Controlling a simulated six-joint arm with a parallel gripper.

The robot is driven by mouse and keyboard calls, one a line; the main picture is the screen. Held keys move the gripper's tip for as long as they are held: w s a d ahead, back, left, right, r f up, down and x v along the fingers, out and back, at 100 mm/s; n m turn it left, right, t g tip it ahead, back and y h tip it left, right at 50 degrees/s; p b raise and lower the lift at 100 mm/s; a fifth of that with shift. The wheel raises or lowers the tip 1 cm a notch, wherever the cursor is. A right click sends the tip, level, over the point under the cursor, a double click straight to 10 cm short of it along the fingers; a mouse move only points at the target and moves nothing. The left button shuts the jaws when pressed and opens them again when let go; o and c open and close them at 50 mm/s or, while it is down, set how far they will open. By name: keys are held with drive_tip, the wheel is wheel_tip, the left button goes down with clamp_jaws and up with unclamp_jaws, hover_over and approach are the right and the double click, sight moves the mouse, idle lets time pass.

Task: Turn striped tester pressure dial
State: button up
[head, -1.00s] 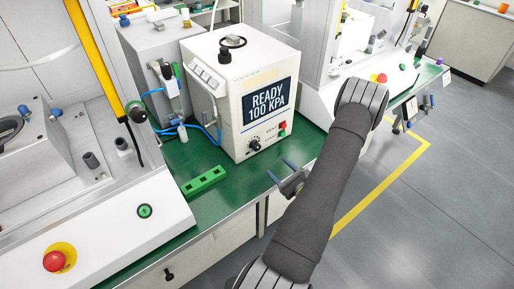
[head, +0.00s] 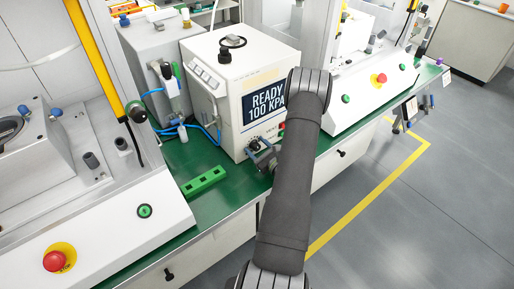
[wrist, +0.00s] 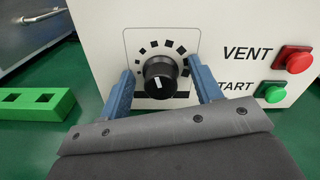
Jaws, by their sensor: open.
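The tester (head: 228,85) is a white box with a faint yellowish band above its dark display, which reads READY 100 KPA. Its pressure dial (wrist: 161,77) is a round black knob with a white pointer line, ringed by black square marks. In the wrist view, the pointer looks roughly downward. My gripper (wrist: 160,68) is open, with one blue finger on each side of the dial. Gaps show between fingers and knob; I cannot tell how deep the fingers reach.
A red VENT button (wrist: 294,60) and a green START button (wrist: 273,92) sit right of the dial. A green block with square holes (head: 204,181) lies on the green bench, left of my gripper. White presses stand on both sides. Blue tubing (head: 211,135) runs along the tester's left side.

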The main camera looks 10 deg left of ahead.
drive_tip(key=c, duration=1)
drive_tip(key=shift+n, duration=0.4)
drive_tip(key=shift+f+n, duration=0.1)
drive_tip(key=shift+n, duration=2.3)
drive_tip(key=o, duration=1)
